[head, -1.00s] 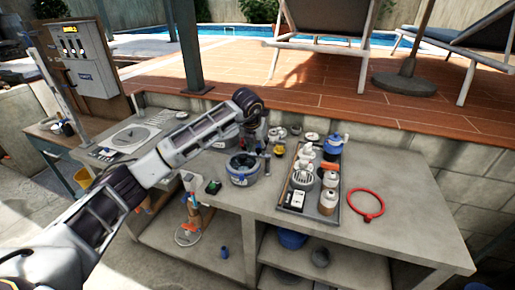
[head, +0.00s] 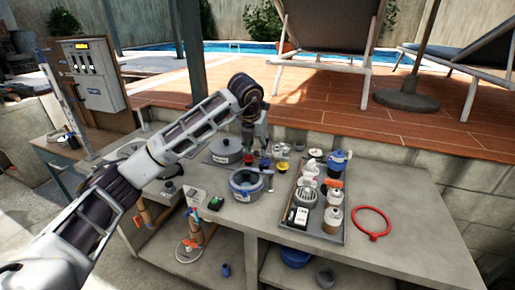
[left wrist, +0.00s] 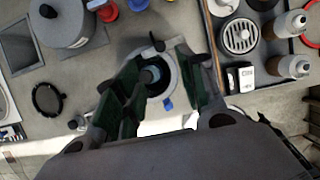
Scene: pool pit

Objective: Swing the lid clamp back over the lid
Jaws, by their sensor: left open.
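My left gripper (head: 254,130) hangs behind and above the pot in the head view, open and empty. In the left wrist view my left gripper's dark fingers (left wrist: 165,70) are spread, with the pot's round pale rim (left wrist: 170,82) showing between and below them. The fingers hide part of the pot. My right gripper is out of view.
A tray (head: 318,236) with bottles and a white strainer stands right of the pot. A red ring (head: 372,222) lies farther right on bare counter. A grey lidded pot (head: 226,150) stands behind left.

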